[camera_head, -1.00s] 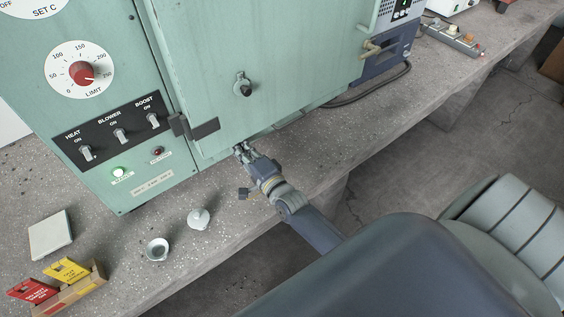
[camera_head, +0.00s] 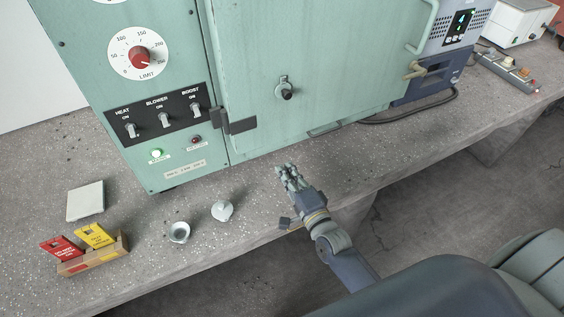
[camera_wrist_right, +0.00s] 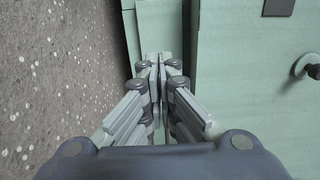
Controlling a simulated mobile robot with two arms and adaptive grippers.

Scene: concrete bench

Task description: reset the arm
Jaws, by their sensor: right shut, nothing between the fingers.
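My right gripper (camera_head: 288,173) is shut and empty. It is over the concrete bench in front of the green cabinet's door (camera_head: 310,70), its fingertips pointing toward the cabinet's lower edge. In the right wrist view its fingers (camera_wrist_right: 160,62) meet, with the green cabinet beyond them and the speckled bench at left. My right arm (camera_head: 345,258) comes in from the lower right. My left gripper is not in view.
On the concrete bench (camera_head: 260,207) are a small metal cup (camera_head: 179,232), a pale lid-like piece (camera_head: 222,210), a white square plate (camera_head: 86,201) and a box of red and yellow cards (camera_head: 92,260). A grey-blue device (camera_head: 430,75) and a power strip (camera_head: 508,72) stand at right.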

